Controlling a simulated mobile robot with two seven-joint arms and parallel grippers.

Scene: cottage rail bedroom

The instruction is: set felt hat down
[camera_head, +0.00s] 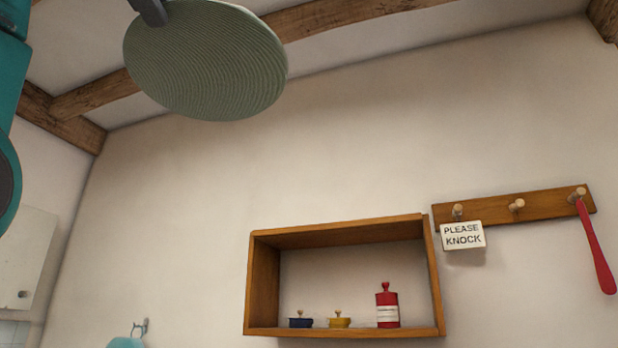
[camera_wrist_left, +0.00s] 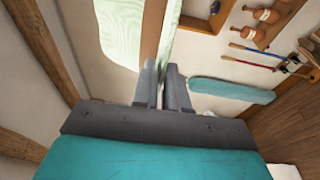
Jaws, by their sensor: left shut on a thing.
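The felt hat (camera_head: 205,62) shows in the head view as a grey-green ribbed disc, seen from below, high at the upper left. My left gripper (camera_head: 152,8) reaches it from the top edge and is shut on its rim. In the left wrist view, pale green parts of the hat (camera_wrist_left: 118,32) show beyond the fingers (camera_wrist_left: 163,75), which are close together. The hat is clear of the wall and shelf in the picture; its upper side is hidden. My right gripper is not in view.
A wooden box shelf (camera_head: 258,285) on the wall holds a blue pot (camera_head: 300,322), a yellow pot (camera_head: 340,321) and a red bottle (camera_head: 387,308). Right of it, a peg rail (camera_head: 540,207) carries a sign (camera_head: 463,236) and a red shoehorn (camera_head: 597,250); its middle peg (camera_head: 516,205) is bare.

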